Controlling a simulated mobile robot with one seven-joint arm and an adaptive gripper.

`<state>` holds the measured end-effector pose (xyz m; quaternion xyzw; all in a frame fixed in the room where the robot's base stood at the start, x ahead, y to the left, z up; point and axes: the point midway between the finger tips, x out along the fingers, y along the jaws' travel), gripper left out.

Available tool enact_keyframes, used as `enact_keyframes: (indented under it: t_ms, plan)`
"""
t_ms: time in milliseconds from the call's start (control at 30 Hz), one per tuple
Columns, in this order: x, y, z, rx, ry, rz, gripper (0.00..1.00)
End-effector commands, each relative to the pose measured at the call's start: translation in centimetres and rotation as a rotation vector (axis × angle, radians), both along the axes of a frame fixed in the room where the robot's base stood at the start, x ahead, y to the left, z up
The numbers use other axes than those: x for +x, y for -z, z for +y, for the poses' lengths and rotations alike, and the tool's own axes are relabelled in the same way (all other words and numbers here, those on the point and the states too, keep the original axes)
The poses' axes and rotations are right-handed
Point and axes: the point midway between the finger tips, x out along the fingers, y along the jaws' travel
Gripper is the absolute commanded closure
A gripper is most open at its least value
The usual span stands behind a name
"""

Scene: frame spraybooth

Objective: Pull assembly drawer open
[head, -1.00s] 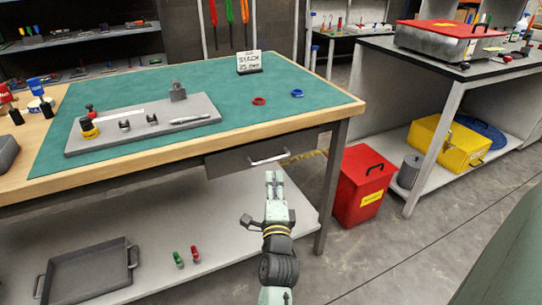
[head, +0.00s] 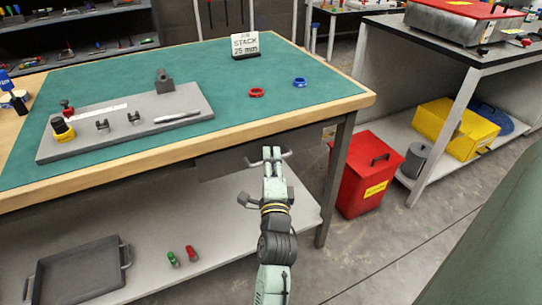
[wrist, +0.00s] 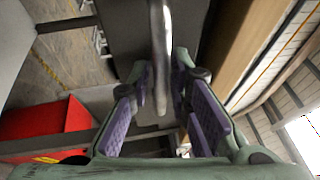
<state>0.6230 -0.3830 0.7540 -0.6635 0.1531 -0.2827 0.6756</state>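The assembly drawer (head: 222,163) has a dark grey front under the right part of the workbench top. Its pale bar handle (head: 287,155) is mostly hidden behind my gripper (head: 272,154) in the head view. In the wrist view the handle (wrist: 160,45) runs down between the purple-padded fingers of my gripper (wrist: 174,92). The fingers are apart, one on each side of the bar.
The workbench (head: 300,116) has a wooden edge above my gripper and a lower shelf (head: 215,225) beneath. A red bin (head: 362,178) stands on the floor right of the bench leg (head: 335,180). Open floor lies in front.

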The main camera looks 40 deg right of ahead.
Motion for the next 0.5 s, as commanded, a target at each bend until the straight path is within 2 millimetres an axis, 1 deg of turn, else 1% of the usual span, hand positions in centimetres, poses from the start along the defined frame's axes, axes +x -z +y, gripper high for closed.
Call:
enact_keyframes:
  t_ms: [133,400,500]
  plan:
    - [0.0,0.0,0.0,0.0,0.0,0.0,0.82]
    - [0.01,0.0,0.0,0.0,0.0,0.0,0.99]
    - [0.01,0.0,0.0,0.0,0.0,0.0,1.0]
